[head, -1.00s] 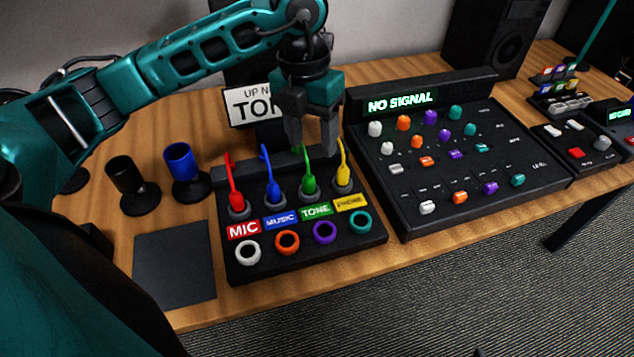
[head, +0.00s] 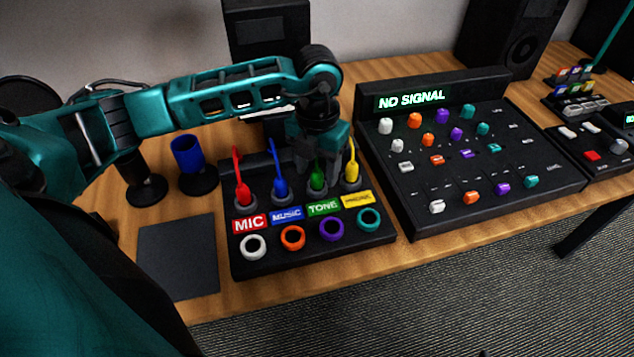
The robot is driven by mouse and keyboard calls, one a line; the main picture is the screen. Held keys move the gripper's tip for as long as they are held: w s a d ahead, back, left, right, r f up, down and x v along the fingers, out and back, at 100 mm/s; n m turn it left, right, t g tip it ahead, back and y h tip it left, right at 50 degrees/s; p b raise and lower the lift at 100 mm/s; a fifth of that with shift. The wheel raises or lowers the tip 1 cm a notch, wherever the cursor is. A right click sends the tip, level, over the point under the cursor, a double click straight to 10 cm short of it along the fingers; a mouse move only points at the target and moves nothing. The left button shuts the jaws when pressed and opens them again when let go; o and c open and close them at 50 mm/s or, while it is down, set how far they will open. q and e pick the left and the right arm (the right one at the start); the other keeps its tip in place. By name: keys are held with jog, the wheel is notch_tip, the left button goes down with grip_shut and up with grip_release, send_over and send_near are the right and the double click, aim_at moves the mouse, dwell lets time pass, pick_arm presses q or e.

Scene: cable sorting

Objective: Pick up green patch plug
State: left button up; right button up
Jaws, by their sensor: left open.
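The green patch plug (head: 317,182) stands upright in the black patch box (head: 290,261), in the back row behind the green TONE label (head: 323,208). My left gripper (head: 318,183) points down at the green plug. Its fingers are open and lie around or just behind the plug's upper part, which they partly hide. I cannot tell if they touch it. The yellow plug (head: 351,170) is close on the right, and the blue plug (head: 280,182) and red plug (head: 241,188) stand on the left. My right gripper is not in view.
Front sockets ringed white (head: 253,247), orange (head: 292,238), purple (head: 331,229) and teal (head: 369,219) are empty. A mixer panel reading NO SIGNAL (head: 470,205) stands close on the right.

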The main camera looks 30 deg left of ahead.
pick_arm(q)
jog(key=shift+f, duration=0.75)
jog(key=shift+c, duration=0.2)
grip_shut()
